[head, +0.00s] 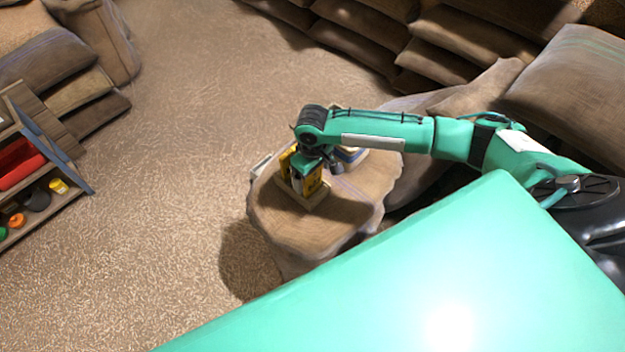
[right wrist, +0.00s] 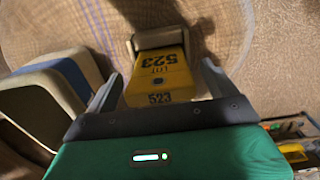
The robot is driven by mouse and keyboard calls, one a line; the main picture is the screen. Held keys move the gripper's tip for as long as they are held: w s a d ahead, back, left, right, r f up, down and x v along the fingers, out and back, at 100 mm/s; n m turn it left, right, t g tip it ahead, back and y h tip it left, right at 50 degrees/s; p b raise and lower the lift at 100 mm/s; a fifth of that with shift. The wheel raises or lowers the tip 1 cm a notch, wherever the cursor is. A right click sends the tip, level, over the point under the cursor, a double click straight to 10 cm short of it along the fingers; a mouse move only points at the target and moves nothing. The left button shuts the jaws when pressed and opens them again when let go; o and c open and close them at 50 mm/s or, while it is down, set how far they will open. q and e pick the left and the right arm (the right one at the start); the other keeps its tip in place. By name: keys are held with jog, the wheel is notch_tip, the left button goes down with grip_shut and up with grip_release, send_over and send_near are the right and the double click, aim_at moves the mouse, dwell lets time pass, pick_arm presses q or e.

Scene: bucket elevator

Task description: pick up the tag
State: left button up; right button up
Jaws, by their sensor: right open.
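My right gripper (right wrist: 160,85) is open, with one finger on each side of the tag. A gap shows beside the right finger; I cannot tell whether the left finger touches. In the head view my right gripper (head: 306,172) hides part of the tag. My left gripper is out of view.
The holder stands on a round, brown-topped support (head: 345,205). A cream and blue block (right wrist: 50,95) lies close to the left finger. Stacked sacks (head: 440,60) line the back right. A shelf (head: 75,205) with coloured items stands at left. The floor between is clear.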

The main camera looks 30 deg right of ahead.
jog(key=c, duration=1.1)
jog(key=shift+o, duration=0.2)
